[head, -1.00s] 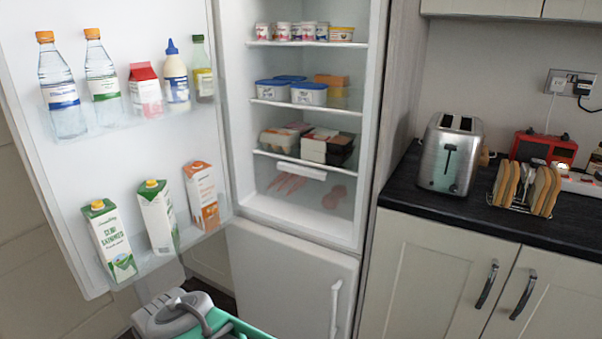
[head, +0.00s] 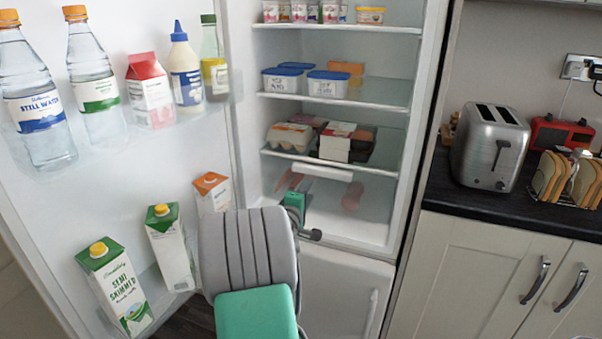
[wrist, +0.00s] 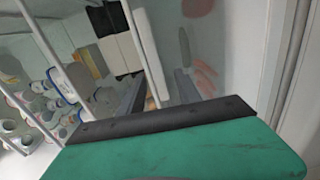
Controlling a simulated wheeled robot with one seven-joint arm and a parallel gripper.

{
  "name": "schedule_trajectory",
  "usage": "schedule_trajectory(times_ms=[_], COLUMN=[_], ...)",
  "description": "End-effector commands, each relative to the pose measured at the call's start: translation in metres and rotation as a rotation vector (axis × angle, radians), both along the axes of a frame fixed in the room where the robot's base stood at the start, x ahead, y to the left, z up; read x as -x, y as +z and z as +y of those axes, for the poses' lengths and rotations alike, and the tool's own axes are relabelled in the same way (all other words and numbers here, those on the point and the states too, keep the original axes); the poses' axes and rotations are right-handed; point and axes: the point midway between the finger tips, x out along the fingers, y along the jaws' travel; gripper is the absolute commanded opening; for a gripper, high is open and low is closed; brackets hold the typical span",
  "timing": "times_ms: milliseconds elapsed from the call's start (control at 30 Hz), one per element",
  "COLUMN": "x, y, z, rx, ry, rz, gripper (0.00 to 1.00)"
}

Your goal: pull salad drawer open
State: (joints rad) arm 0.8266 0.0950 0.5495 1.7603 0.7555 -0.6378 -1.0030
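The salad drawer (head: 345,217) is the clear bin at the bottom of the open fridge, with a white handle strip (head: 322,172) along its top front. Reddish shapes show through its clear front. It appears pushed in, under the lowest shelf. My gripper (head: 290,182) is at the left end of the handle strip, partly hidden by my own grey and green arm. In the wrist view, two dark fingers (wrist: 158,92) stand apart, with a pale bar running between them. I cannot tell whether they touch the handle.
The open fridge door (head: 110,190) with bottles and cartons stands at the left, close to my arm. Shelves with tubs and an egg box (head: 290,137) lie above the drawer. A toaster (head: 490,147) and counter are at the right. A closed lower door (head: 345,285) lies below.

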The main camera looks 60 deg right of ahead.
Motion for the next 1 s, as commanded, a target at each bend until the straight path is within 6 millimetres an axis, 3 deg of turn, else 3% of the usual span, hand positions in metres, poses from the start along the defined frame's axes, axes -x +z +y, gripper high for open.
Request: schedule_trajectory(times_ms=[100,500,800,1000], x=[0.008,-0.009,-0.008,-0.008], y=[0.004,0.004,0.004,0.004], z=[-0.014,-0.077,-0.082,-0.082], rx=[0.042,0.039,0.038,0.038], ry=[-0.012,-0.002,-0.002,-0.003], rz=[0.036,0.03,0.029,0.029], gripper=[0.4,0.4,0.4,0.24])
